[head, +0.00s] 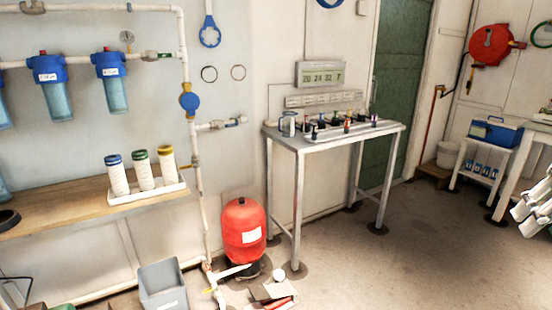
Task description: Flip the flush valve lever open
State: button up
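Several small valves sit on the white pipework at the left, and I cannot tell for certain which is the flush valve. One valve with a dark handle (232,121) is on the short side branch right of the vertical pipe. A brass-coloured valve (190,162) is lower on the vertical pipe. A silver-white piece at the right edge (535,206) looks like part of my gripper, cut off by the frame. It is far from the pipework.
Blue-topped filter housings (110,80) hang left. A wooden shelf (70,207) carries a white tray of three capped canisters. A red tank (243,232), a grey bin (162,285) and low pipes stand below. A grey table (340,138) holds small bottles. Floor at right centre is clear.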

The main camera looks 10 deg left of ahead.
aim_at(182, 168)
jog(key=i+u, duration=0.1)
jog(key=i, duration=0.55)
jog(key=i+l+u, duration=0.15)
jog(key=i, duration=0.5)
jog(key=i+l+u, duration=0.1)
jog(key=i, duration=0.55)
jog(key=l+u, duration=0.1)
jog(key=u, duration=1.4)
